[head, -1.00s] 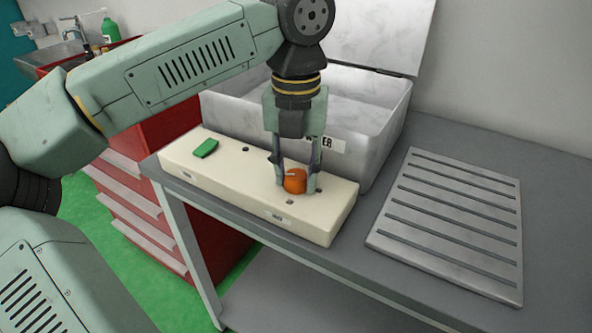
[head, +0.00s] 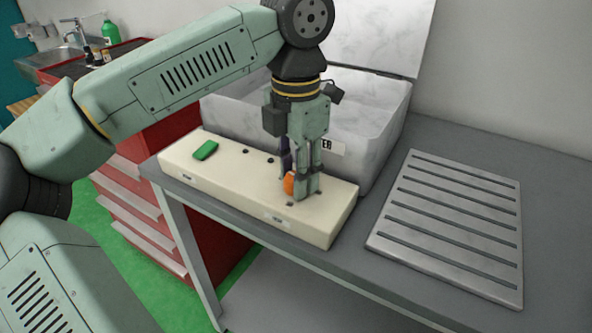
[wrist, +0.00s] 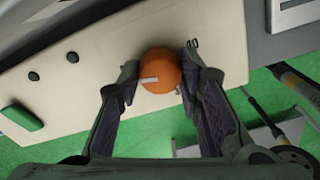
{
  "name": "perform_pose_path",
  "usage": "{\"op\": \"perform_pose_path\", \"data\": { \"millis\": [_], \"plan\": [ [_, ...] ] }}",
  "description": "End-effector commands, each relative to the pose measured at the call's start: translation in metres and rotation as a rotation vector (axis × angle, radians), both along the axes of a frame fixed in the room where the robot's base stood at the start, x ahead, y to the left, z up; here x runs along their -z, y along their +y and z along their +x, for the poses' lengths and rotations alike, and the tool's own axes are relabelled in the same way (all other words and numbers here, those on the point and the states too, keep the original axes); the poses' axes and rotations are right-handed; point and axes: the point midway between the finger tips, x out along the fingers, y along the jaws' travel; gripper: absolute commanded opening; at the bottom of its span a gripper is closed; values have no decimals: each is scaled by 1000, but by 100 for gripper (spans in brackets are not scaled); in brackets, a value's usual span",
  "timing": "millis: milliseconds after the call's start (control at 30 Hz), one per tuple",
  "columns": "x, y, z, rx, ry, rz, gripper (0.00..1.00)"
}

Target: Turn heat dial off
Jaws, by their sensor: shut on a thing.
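The orange heat dial (head: 289,184) sits on the right part of the long cream control panel (head: 235,186), mostly hidden behind my fingers in the head view. In the wrist view the dial (wrist: 160,72) is round with a short white mark, which points left. My gripper (head: 302,190) is down over the panel, shut on the dial, with one finger on each side of it. In the wrist view my gripper (wrist: 158,78) shows both dark finger pads flanking the dial. A green rocker switch (head: 205,150) is at the panel's left end.
A grey metal tank (head: 375,125) with a raised lid stands just behind the panel. A slotted metal rack (head: 450,220) lies to the right on the grey table (head: 480,135). A red drawer cabinet (head: 200,225) stands at the left.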

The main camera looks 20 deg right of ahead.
Motion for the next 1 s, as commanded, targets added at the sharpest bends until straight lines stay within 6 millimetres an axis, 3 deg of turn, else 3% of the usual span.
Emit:
{"op": "perform_pose_path", "data": {
  "millis": [600,633,900,1000],
  "plan": [
    [0,0,0,41,0,-1,5],
    [0,0,0,41,0,-1,34],
    [0,0,0,40,0,0,52],
    [0,0,0,40,0,0,53]
  ]
}}
